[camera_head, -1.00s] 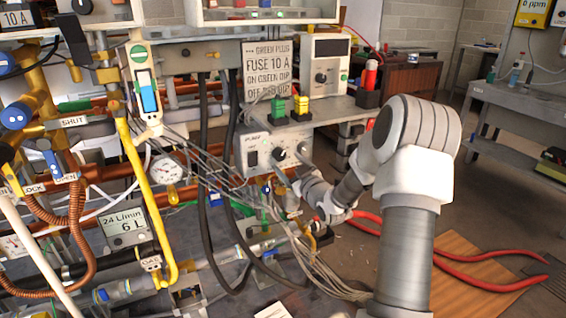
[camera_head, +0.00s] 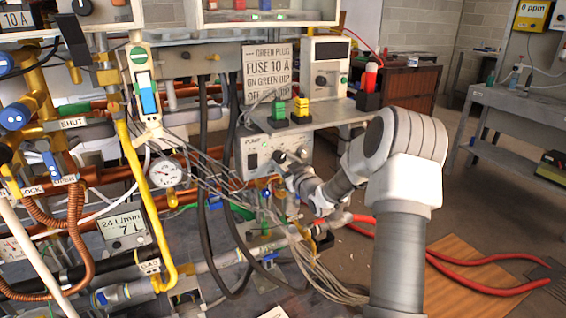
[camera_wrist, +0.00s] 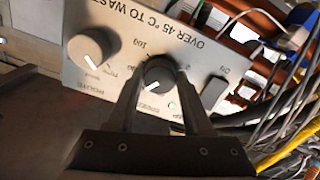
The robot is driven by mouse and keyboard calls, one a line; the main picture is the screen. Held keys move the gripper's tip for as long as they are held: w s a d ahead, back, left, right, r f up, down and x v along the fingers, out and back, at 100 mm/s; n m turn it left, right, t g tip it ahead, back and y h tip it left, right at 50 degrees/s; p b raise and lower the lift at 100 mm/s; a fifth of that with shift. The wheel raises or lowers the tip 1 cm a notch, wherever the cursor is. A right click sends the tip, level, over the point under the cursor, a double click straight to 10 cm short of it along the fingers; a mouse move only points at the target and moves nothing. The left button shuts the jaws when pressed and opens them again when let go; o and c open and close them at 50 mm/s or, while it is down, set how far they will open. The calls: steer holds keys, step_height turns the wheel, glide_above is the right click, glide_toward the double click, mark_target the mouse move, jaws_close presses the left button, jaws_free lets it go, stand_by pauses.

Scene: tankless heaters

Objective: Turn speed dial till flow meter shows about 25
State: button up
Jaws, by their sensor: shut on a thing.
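The pump box (camera_head: 256,143) is a pale grey unit under the shelf, with dials on its front. In the wrist view, my gripper (camera_wrist: 160,78) is shut around the black speed dial (camera_wrist: 158,72), one finger on each side. The dial's white mark points toward the lower left of the picture. In the head view my gripper (camera_head: 292,164) is at the box front and mostly hides the dial. The flow meter (camera_head: 123,226), a grey display at lower left, reads 24 L/min with 7 L below.
A second dial (camera_wrist: 92,48) is left of the speed dial, and a dark switch (camera_wrist: 213,92) is to the right. Loose cables (camera_wrist: 285,120) hang close by. Green and yellow plugs (camera_head: 300,108) stand on the shelf above. Red hoses (camera_head: 470,262) lie on the floor.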

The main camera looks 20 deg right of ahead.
jaws_close()
steer(key=shift+m, duration=0.7)
steer(key=o, duration=1)
jaws_free()
steer(key=shift+s, duration=0.1)
steer(key=s+p, duration=0.1)
steer(key=s, duration=0.4)
steer(key=s+p, duration=0.1)
steer(key=s, duration=0.5)
steer(key=s+p, duration=0.1)
steer(key=s, duration=0.5)
steer(key=shift+s+d, duration=0.1)
steer(key=shift+d, duration=0.2)
